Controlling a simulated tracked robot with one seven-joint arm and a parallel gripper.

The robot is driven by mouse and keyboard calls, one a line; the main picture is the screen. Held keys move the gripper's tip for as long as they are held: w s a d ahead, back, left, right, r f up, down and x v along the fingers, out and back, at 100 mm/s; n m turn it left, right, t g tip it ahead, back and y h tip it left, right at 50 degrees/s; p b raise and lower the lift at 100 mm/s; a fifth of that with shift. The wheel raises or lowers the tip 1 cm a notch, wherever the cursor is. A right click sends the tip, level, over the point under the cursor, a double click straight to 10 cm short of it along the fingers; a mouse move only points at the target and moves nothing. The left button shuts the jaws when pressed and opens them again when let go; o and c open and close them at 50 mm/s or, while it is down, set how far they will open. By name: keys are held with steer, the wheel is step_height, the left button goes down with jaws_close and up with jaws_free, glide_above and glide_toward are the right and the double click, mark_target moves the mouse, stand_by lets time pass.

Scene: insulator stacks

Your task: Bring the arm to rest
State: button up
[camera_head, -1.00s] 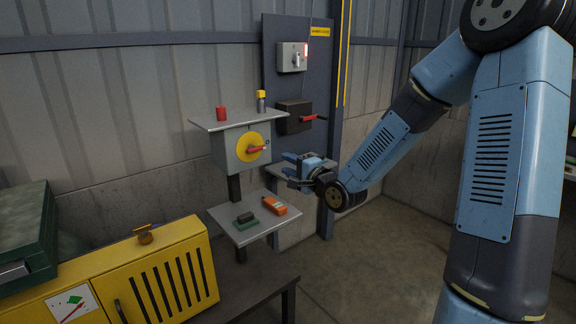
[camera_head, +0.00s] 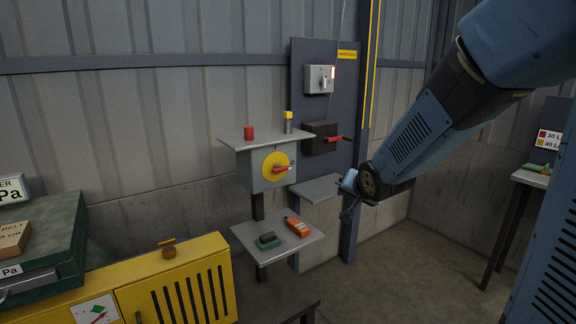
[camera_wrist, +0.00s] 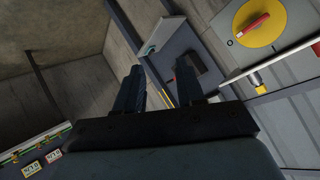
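My gripper (camera_head: 350,203) hangs at the end of my arm, right of the small grey shelf (camera_head: 318,189) and low in front of the dark blue panel's right edge. In the wrist view my gripper (camera_wrist: 160,78) shows two dark fingers standing apart, with nothing between them. My arm reaches in from the upper right, with its forearm sloping down to the left. The wrist partly hides the fingers in the head view.
A grey box with a yellow disc and red handle (camera_head: 276,166) stands left of my gripper. Below it, a shelf (camera_head: 250,232) holds an orange device (camera_head: 297,226). A yellow cabinet (camera_head: 170,285) is front left. A table (camera_head: 530,180) stands right.

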steer(key=s+d+r+n+g, duration=0.1)
steer(key=s+d+r, duration=0.1)
steer(key=s, duration=0.6)
steer(key=s+d+r+n+g+h, duration=0.1)
steer(key=s+d+r+n+g, duration=0.1)
steer(key=s, duration=0.7)
steer(key=s+d+r+n+g, duration=0.1)
steer(key=s+d+r+g, duration=0.1)
steer(key=s, duration=0.7)
steer(key=shift+d+r+n, duration=0.3)
steer(key=shift+d+r, duration=0.15)
steer(key=shift+r, duration=0.45)
